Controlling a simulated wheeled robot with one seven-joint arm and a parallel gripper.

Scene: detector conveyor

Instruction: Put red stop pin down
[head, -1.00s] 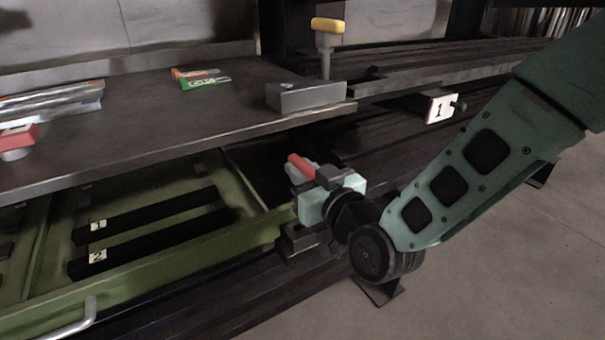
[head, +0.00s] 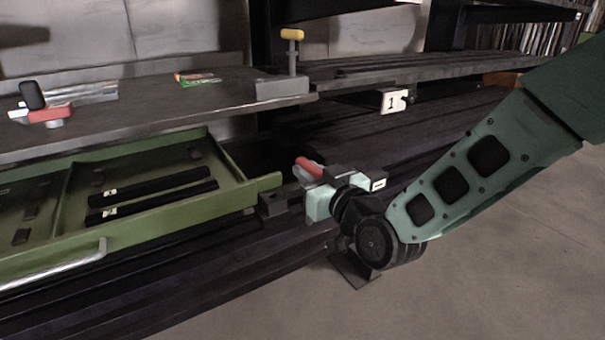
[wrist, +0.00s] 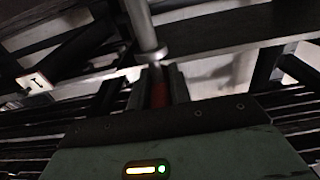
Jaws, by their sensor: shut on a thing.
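The red stop pin (head: 309,167) is held by my gripper (head: 300,184), which is shut on it beside the front right corner of the open green drawer (head: 262,183). Its red part shows above the jaws in the head view. In the wrist view, a red part (wrist: 159,94) sits between the jaws (wrist: 160,86), with a pale metal shaft and collar (wrist: 146,42) beyond it. The jaws hide part of the pin. The drawer holds black slotted strips with small white labels.
A worktop (head: 160,105) lies above the drawer. On it are a grey block (head: 281,88) with a yellow-topped pin (head: 292,50) and a red clamp-like piece (head: 50,113). A plate marked 1 (head: 393,101) hangs at the rail. Bare floor is at lower right.

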